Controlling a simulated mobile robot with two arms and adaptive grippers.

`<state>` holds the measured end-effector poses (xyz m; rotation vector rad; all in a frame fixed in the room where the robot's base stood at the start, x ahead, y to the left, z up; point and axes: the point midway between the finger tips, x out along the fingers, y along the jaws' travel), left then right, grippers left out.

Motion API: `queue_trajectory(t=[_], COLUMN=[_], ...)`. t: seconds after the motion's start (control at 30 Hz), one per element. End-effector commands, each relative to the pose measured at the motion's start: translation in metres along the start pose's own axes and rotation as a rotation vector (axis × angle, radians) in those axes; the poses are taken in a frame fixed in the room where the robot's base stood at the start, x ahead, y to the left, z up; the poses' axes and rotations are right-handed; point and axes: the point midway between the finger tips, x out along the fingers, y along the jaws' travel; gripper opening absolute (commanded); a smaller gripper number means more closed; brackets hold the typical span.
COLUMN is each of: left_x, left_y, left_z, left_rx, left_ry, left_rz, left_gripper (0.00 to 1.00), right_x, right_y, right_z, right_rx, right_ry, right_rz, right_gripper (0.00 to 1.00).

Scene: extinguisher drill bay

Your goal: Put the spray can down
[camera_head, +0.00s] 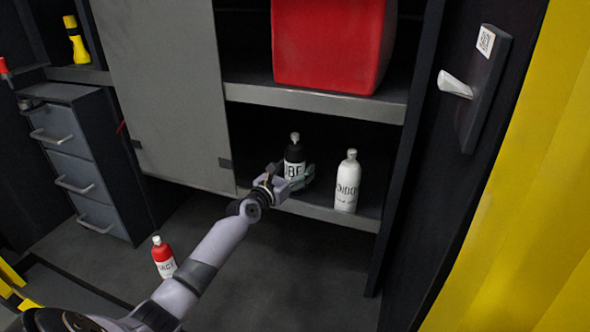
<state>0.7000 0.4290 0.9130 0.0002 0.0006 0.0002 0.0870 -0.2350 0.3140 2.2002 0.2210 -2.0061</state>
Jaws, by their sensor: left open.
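A black spray can (294,158) with a white label and a pale cap stands upright on the lower cabinet shelf (333,215). My left gripper (299,180) is open at the lower part of the black can, with its fingers in front of and beside it. The gripper hides the can's base, so I cannot tell whether the fingers touch it. A white bottle (347,184) with dark lettering stands upright to the right on the same shelf, apart from the gripper. My right gripper is not in view.
A red bottle (163,258) with a white label stands on the floor beside my left arm. A red box (330,45) sits on the upper shelf (315,99). A grey sliding panel (165,90) borders the opening on the left. A grey drawer unit (80,165) stands at left.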

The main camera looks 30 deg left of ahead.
Motion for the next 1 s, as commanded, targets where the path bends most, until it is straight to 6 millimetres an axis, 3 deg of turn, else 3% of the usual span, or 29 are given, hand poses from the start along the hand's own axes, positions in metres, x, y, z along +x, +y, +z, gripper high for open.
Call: queue_trajectory(t=[0.17, 0.7, 1.0], left_x=[-0.002, -0.101, -0.120], left_y=[0.000, -0.001, 0.000], left_z=[0.005, 0.002, 0.003], left_rx=[0.000, -0.001, 0.001], left_ry=[0.001, 0.002, 0.000], left_rz=[0.000, -0.001, 0.000], left_gripper=[0.68, 0.68, 0.68], right_x=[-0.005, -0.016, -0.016], right_y=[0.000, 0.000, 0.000], right_z=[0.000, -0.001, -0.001], right_rx=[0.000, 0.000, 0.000], right_ry=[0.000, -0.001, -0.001], right_rz=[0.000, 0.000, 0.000], right_gripper=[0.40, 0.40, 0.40])
